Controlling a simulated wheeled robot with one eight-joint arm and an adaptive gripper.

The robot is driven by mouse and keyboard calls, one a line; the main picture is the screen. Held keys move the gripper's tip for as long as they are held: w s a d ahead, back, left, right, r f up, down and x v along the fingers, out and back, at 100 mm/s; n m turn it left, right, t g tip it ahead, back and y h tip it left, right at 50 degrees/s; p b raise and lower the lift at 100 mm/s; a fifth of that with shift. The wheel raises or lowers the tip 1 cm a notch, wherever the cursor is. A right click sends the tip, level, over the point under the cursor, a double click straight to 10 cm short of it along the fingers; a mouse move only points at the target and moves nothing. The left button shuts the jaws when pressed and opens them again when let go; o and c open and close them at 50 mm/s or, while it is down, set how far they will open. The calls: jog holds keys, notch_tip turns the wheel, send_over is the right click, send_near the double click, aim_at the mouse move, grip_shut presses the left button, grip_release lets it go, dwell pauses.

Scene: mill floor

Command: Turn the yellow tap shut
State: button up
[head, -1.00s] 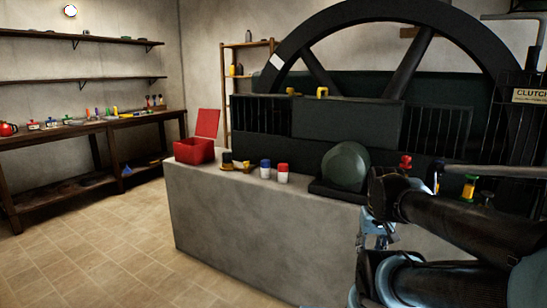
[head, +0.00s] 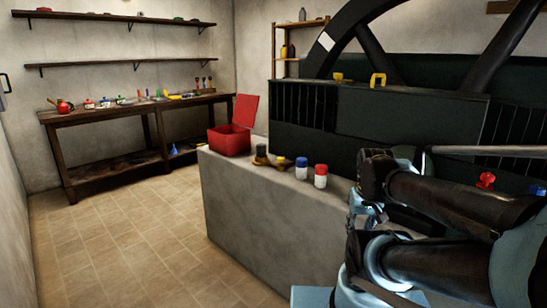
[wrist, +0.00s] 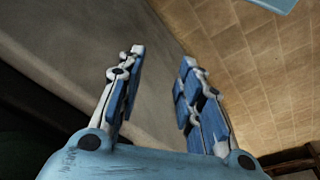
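The yellow tap is not in view now; in the earlier head view a yellow tap-like fitting showed at the far right, beyond the red and blue ones. A red tap-like fitting (head: 486,180) shows at the right of the head view, and part of a blue one (head: 537,189) at the edge. My gripper (wrist: 162,62) is open and empty in the wrist view, its blue-padded fingers apart over the side of the grey plinth and the floor. In the head view it hangs beside the plinth, partly hidden by my arm.
The grey plinth (head: 245,200) carries an open red box (head: 229,141), a brass fitting with black and yellow tops (head: 262,157), and two jars, blue-lidded (head: 301,170) and red-lidded (head: 320,177). The dark machine (head: 400,110) stands behind. A workbench (head: 130,109) lines the far wall. Tiled floor (head: 130,230) is clear at left.

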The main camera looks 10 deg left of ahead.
jog(key=o, duration=0.3)
jog(key=shift+w, duration=0.1)
jog(key=shift+o, duration=0.6)
notch_tip(320, 180, up, 2)
jog(key=shift+a+n, duration=0.15)
jog(key=shift+n, duration=0.15)
jog(key=w+a+r+n+g, duration=0.1)
jog(key=w+a+r+n, duration=0.3)
jog(key=w+r, duration=0.7)
jog(key=w+a+r+n, duration=0.45)
jog(key=w+r, duration=0.35)
jog(key=w, duration=0.5)
jog(key=w+a+r+n, duration=0.2)
jog(key=w+a+n, duration=0.15)
jog(key=w, duration=0.45)
jog(key=w+a+r+n, duration=0.1)
jog(key=w+a+n, duration=0.1)
jog(key=w+a, duration=0.35)
jog(key=n+g, duration=0.1)
jog(key=n, duration=0.4)
send_over(281, 161)
jog(key=w, duration=0.2)
notch_tip(281, 161, down, 3)
notch_tip(281, 161, down, 17)
jog(key=shift+s+a, duration=0.1)
jog(key=c, duration=1.1)
